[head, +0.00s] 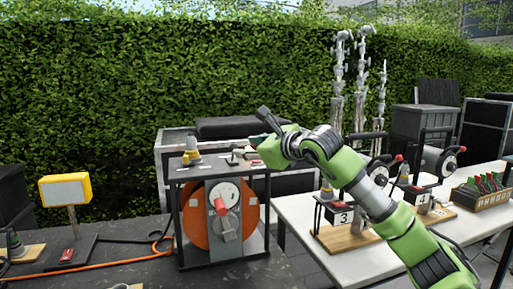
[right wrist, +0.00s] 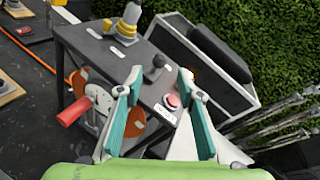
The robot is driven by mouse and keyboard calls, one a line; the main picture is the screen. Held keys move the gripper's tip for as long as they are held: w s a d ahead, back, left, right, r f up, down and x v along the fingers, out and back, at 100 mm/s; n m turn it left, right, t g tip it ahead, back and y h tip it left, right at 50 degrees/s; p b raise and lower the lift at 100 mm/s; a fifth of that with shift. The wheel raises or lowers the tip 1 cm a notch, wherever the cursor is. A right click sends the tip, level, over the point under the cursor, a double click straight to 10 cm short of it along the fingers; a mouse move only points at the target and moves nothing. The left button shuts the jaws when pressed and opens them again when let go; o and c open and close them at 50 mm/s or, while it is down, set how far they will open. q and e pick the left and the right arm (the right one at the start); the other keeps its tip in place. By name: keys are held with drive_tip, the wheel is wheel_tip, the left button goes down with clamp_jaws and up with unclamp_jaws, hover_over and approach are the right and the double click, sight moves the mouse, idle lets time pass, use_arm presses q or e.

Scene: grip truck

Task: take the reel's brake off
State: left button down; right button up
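The reel (head: 194,214) is an orange drum in a dark frame stand, with a grey plate and a red crank handle (head: 221,206) on its front. The handle also shows in the right wrist view (right wrist: 72,111). On the stand's top are a short lever with a dark knob (right wrist: 153,66) and a red button (right wrist: 172,101). Which of them is the brake is not marked legibly. My right gripper (right wrist: 161,76) is open and empty above the stand's top, its teal fingers pointing toward the knob and button. My left gripper is not in view.
A yellow-and-grey cone-like fitting (head: 192,151) stands on the stand's top at left. A white table (head: 290,207) at right holds numbered stands. A hedge closes the back.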

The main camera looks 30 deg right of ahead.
drive_tip(key=v, duration=0.4)
idle(0.4)
